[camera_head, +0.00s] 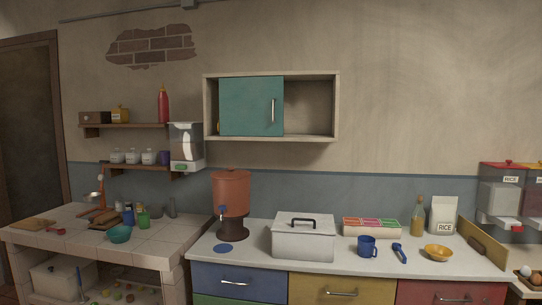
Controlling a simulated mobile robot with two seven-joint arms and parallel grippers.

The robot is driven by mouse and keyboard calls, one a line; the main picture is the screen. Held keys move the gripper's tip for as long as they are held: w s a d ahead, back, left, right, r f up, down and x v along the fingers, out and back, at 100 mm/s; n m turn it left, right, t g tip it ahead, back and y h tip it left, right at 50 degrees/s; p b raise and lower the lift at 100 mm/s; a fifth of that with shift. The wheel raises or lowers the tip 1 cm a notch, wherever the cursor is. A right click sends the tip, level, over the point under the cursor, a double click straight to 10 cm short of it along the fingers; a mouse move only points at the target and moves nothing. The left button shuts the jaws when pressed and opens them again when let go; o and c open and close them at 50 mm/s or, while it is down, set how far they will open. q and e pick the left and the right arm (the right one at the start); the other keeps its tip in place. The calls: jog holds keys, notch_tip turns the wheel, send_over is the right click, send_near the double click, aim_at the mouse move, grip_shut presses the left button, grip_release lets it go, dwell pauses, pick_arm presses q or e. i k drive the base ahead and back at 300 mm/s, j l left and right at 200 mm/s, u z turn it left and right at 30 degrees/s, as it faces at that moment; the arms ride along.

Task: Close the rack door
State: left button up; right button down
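The rack (337,105) is a pale wall cabinet mounted above the counter. Its teal door panel (245,107) covers the left and middle of the front, with a vertical metal handle (273,110) near the panel's right edge. The right part of the rack is open and its inside looks empty. A thin strip at the far left is also uncovered, with a small yellowish thing just visible behind the panel's edge. Neither of my grippers shows in the head view.
Shelves (130,126) and a clear dispenser (186,146) are left of the rack. The wall right of it is bare.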

aim_at(249, 106)
jog(key=i+j+z, duration=0.45)
jog(key=i+j, duration=1.3)
